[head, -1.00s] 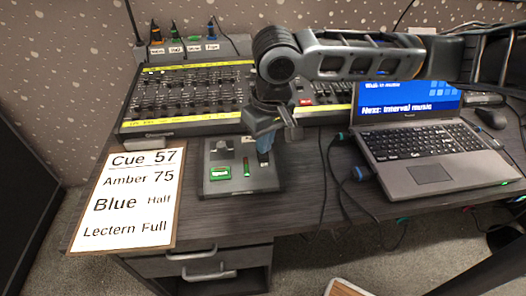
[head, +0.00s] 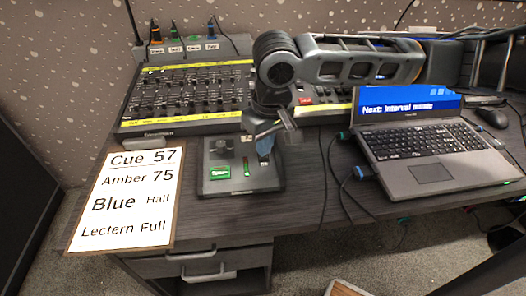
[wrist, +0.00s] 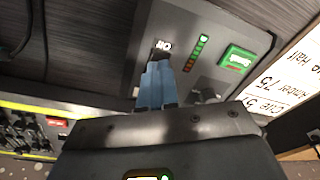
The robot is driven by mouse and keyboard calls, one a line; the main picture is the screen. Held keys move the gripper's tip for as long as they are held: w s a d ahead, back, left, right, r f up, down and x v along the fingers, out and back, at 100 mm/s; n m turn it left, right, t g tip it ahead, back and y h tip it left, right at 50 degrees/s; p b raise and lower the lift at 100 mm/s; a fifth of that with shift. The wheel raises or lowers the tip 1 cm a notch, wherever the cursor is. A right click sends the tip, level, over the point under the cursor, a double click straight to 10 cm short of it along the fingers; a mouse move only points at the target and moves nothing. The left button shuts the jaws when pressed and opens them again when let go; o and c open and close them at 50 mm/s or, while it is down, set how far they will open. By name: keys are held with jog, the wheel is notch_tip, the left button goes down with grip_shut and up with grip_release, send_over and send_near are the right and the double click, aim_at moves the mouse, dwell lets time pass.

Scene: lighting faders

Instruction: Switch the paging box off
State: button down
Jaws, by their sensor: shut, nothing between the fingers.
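The paging box (head: 217,187) is a small grey box on the desk. It has a green label or button (head: 220,172), lit-looking, and a narrow level strip (head: 246,167). In the wrist view, the box (wrist: 185,20) shows the green label (wrist: 237,60), a strip of green and red lights (wrist: 196,52), a dark knob and a small black-and-white switch (wrist: 163,46). My gripper (head: 264,152) is shut and empty, over the right part of the box. Its blue fingertips (wrist: 157,82) point at the switch, very near it; I cannot tell whether they touch.
A mixer (head: 185,95) with many faders stands behind the box. A cue card (head: 122,200) lies to the left. An open laptop (head: 430,150) stands to the right, with cables between it and the box. The desk's front strip is clear.

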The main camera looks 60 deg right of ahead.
jog(key=shift+f+b, duration=0.3)
jog(key=shift+f, duration=0.2)
dwell(0.3)
notch_tip(320, 180, up, 7)
jog(key=p, duration=0.6)
jog(key=shift+p, duration=0.3)
dwell(0.4)
